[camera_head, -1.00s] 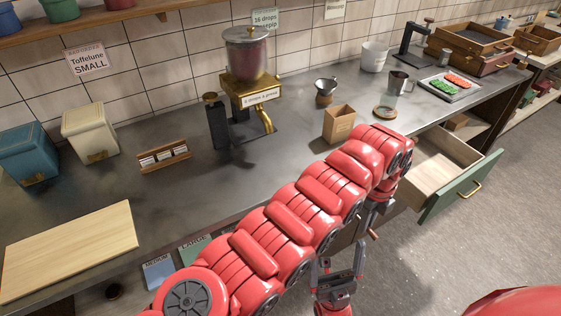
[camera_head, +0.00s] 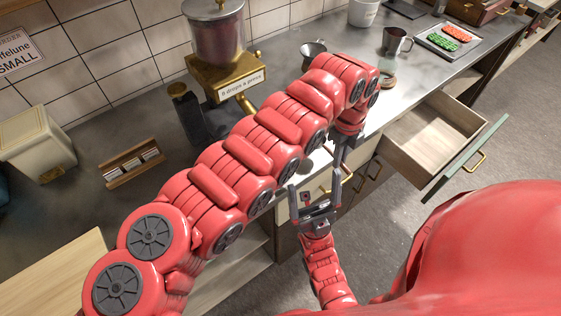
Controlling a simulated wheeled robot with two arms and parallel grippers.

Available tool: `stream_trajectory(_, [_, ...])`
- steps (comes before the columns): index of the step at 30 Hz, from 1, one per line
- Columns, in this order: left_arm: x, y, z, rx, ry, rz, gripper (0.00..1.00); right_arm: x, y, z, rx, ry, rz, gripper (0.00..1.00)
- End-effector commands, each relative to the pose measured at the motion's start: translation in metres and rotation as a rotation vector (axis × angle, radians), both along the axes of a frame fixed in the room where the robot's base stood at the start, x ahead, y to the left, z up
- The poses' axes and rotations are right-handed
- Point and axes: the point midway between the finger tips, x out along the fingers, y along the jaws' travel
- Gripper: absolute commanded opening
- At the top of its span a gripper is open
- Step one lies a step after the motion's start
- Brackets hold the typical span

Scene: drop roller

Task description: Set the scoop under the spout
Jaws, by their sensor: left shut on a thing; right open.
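The brass dispenser (camera_head: 222,82) has a spout (camera_head: 246,104) at its front. My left arm hides the spout's lower part and the counter below it. My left gripper (camera_head: 339,172) points down past the counter's front edge, to the right of the spout. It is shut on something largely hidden. A short brown rod (camera_head: 347,179) shows at its fingertips and looks like the handle of the scoop; the scoop's bowl cannot be made out. My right gripper (camera_head: 314,200) is open and empty, pointing up, low in front of the counter.
An open drawer (camera_head: 432,140) with a green front juts out at the right. A metal funnel (camera_head: 313,52), a mug (camera_head: 396,42) and a tray of red and green drops (camera_head: 450,38) stand on the counter. A small card rack (camera_head: 131,165) lies left of the dispenser.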

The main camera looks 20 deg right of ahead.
Motion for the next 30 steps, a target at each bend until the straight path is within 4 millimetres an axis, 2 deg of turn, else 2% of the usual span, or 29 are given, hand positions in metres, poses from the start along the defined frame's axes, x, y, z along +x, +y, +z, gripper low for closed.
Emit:
stream_trajectory(8, [0.013,0.046,0.002,0.002,-0.001,0.006,0.0,0.0,0.0,0.026,0.0,0.0,0.0,0.95])
stream_trajectory(16, [0.029,0.109,-0.002,0.006,0.002,0.009,0.0,0.0,0.0,0.06,0.0,0.0,0.0,0.95])
stream_trajectory(19, [0.033,0.126,-0.006,0.001,0.0,0.006,0.0,0.0,0.0,0.068,0.0,0.0,0.0,0.95])
stream_trajectory(22, [0.035,0.136,-0.01,0.003,0.001,0.004,0.0,0.0,0.0,0.07,0.0,0.0,0.0,0.95])
stream_trajectory(25, [0.035,0.137,-0.015,0.0,0.001,0.001,0.0,0.0,0.0,0.073,0.0,0.0,0.0,0.95])
stream_trajectory(30, [0.034,0.136,-0.038,-0.001,0.005,0.002,0.0,0.0,0.0,0.083,0.0,0.0,0.0,0.95])
